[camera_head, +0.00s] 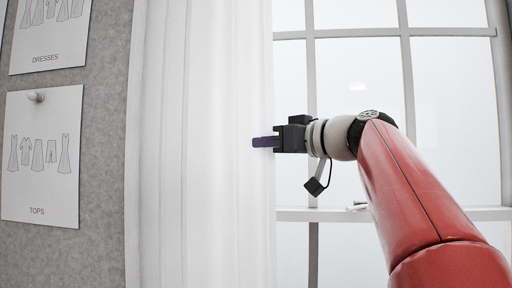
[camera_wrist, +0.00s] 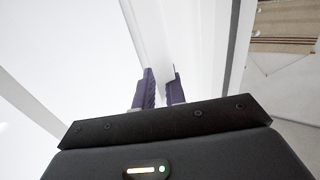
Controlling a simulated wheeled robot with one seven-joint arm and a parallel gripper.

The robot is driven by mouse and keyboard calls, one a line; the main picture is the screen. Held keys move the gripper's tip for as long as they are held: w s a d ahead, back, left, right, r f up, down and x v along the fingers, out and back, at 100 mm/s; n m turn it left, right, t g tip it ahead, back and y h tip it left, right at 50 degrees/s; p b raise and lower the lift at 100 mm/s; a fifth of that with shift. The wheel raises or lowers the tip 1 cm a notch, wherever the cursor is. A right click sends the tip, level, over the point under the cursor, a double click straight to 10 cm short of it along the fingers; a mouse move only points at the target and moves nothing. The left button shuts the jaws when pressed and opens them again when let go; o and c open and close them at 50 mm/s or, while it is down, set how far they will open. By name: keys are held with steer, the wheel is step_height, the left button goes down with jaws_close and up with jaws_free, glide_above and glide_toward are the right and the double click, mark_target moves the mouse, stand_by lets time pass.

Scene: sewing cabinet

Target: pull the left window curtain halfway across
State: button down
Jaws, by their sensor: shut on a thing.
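The left window curtain (camera_head: 200,150) is white and hangs in vertical folds on the left side of the window in the head view. My gripper (camera_head: 264,142) is at the curtain's right edge, about halfway down the picture. In the wrist view the purple fingers (camera_wrist: 160,90) are shut on the edge of the white curtain (camera_wrist: 165,40), which passes between them. The exact part of the cloth in the grip is partly hidden by the fingers.
The window (camera_head: 360,75) has white bars and a sill (camera_head: 450,213) on the right. A grey pinboard (camera_head: 100,130) with clothing charts, one marked TOPS (camera_head: 42,155), is left of the curtain. The window area right of the curtain shows no other curtain in view.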

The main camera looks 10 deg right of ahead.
steer(key=s+d, duration=0.4)
steer(key=d, duration=0.7)
steer(key=s+d, duration=0.5)
steer(key=d, duration=0.6)
steer(key=shift+s+d, duration=0.15)
steer(key=shift+d, duration=0.2)
steer(key=shift+r, duration=0.1)
steer(key=c, duration=1.5)
jaws_free()
steer(key=shift+o, duration=0.2)
steer(key=v, duration=0.7)
steer(key=shift+s+d, duration=0.2)
steer(key=shift+s, duration=0.15)
